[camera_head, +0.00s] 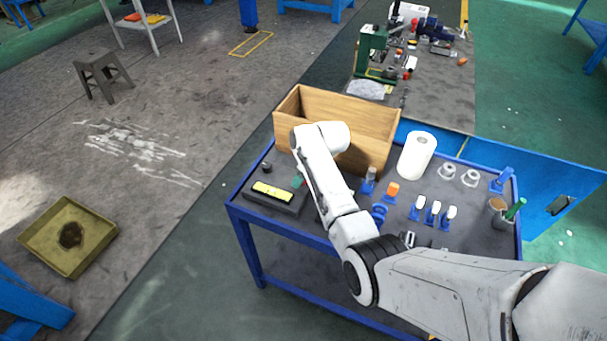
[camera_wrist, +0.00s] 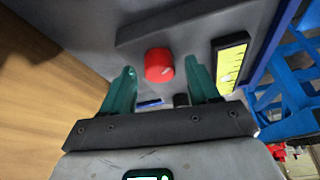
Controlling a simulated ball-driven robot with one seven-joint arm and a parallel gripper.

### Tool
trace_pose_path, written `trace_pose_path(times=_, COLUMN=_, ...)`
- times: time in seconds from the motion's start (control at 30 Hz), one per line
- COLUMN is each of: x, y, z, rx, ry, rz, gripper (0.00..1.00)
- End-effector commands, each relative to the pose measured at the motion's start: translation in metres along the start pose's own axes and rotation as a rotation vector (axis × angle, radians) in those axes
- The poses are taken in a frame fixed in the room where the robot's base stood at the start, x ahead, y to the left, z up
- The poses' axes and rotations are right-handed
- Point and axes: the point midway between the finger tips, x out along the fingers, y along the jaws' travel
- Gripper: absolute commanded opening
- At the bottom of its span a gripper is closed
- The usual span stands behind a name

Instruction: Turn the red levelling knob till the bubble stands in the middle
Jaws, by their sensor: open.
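The red knob (camera_wrist: 159,65) shows in the wrist view on the grey surface. My gripper (camera_wrist: 159,66) is open, with one green finger on each side of the knob in the picture. I see gaps between knob and fingers; whether the tips reach its depth I cannot tell. The yellow level (camera_wrist: 232,62) lies in a dark frame right of the knob. In the head view the level (camera_head: 272,191) sits on a dark base (camera_head: 283,206) at the table's left end. Only a bit of my gripper (camera_head: 298,181) shows there, and the red knob is not visible.
A wooden box (camera_head: 372,120) stands behind my arm on the blue table (camera_head: 238,222); its side fills the wrist view's left. A white roll (camera_head: 417,155), an orange-topped piece (camera_head: 392,190) and several small blue-and-white parts (camera_head: 433,212) stand to the right. A small dark knob (camera_head: 266,167) is behind the level.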

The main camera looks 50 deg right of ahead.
Motion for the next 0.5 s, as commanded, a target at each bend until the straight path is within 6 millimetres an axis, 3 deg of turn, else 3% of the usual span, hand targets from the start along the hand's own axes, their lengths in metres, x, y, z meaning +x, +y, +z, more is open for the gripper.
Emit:
trace_pose_path(times=0.27, x=-0.015, y=0.001, z=0.000, rx=0.000, ry=0.001, rz=0.001, gripper=0.60)
trace_pose_path(times=0.5, x=-0.057, y=0.001, z=0.000, rx=0.000, ry=0.002, rz=0.003, gripper=0.60)
